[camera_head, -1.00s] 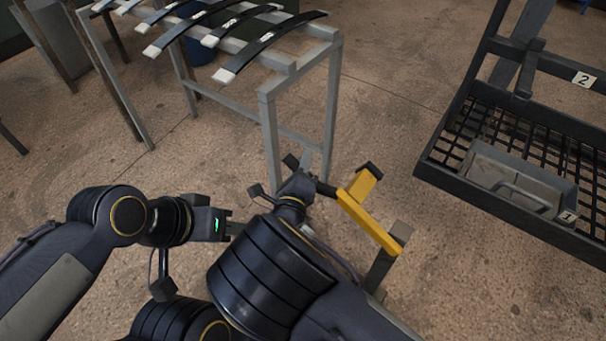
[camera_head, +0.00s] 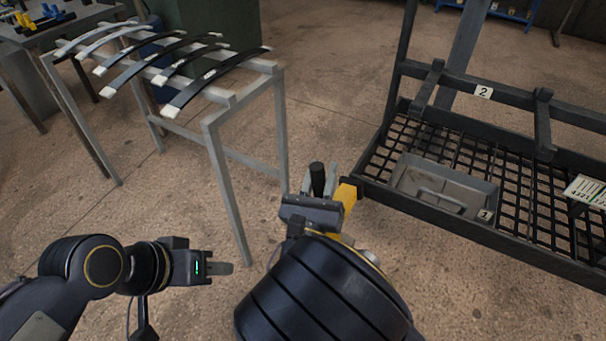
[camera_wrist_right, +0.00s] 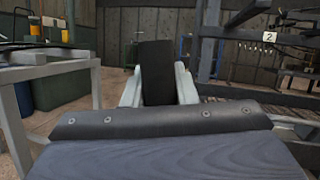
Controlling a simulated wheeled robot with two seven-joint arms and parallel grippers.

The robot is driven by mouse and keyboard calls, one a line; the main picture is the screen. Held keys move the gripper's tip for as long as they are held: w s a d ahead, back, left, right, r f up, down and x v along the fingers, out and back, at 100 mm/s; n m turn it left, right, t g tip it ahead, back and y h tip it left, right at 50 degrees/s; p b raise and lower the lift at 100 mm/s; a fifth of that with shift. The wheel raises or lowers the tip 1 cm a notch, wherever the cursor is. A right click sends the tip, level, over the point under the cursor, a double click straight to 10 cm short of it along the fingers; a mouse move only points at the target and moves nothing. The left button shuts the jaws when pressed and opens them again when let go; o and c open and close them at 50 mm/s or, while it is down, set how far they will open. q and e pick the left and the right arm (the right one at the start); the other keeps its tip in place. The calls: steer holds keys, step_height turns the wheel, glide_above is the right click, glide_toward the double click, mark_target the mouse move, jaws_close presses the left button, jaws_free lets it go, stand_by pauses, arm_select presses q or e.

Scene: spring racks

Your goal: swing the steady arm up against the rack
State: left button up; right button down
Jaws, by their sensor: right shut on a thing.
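The steady arm (camera_head: 348,193) is yellow and shows only in part in the head view. It is beside the near left corner of the dark rack (camera_head: 366,190); I cannot tell whether they touch. My right gripper (camera_head: 318,182) is shut on the arm's black handle (camera_head: 317,176). In the right wrist view the handle (camera_wrist_right: 157,72) stands upright between the two fingers. My right forearm and wrist hide the arm's lower part. My left gripper (camera_head: 222,268) is low at the left, away from the arm, with its fingers seen edge-on.
A grey metal stand (camera_head: 218,150) with several curved dark leaf springs (camera_head: 205,88) stands at the left. The rack's mesh shelf carries a grey tray (camera_head: 440,190) and a striped card (camera_head: 590,190). Bare floor lies between stand and rack.

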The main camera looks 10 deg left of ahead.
arm_select(q)
steer(key=shift+s+d+f+b, duration=0.1)
steer(key=shift+d+f+b, duration=0.15)
steer(key=shift+f+b, duration=0.15)
arm_select(e)
steer(key=d+m, duration=0.1)
steer(key=s+d+m+h, duration=0.1)
steer(key=d, duration=0.1)
steer(key=d+m, duration=0.1)
steer(key=d, duration=0.1)
steer(key=shift+s+r+h, duration=0.1)
steer(key=shift+s+h, duration=0.3)
steer(key=shift+d, duration=0.1)
steer(key=c, duration=1.2)
jaws_free()
steer(key=shift+d, duration=0.1)
arm_select(q)
steer(key=shift+d, duration=0.1)
arm_select(e)
steer(key=shift+o, duration=0.2)
arm_select(q)
steer(key=shift+r, duration=0.1)
arm_select(e)
steer(key=v, duration=0.8)
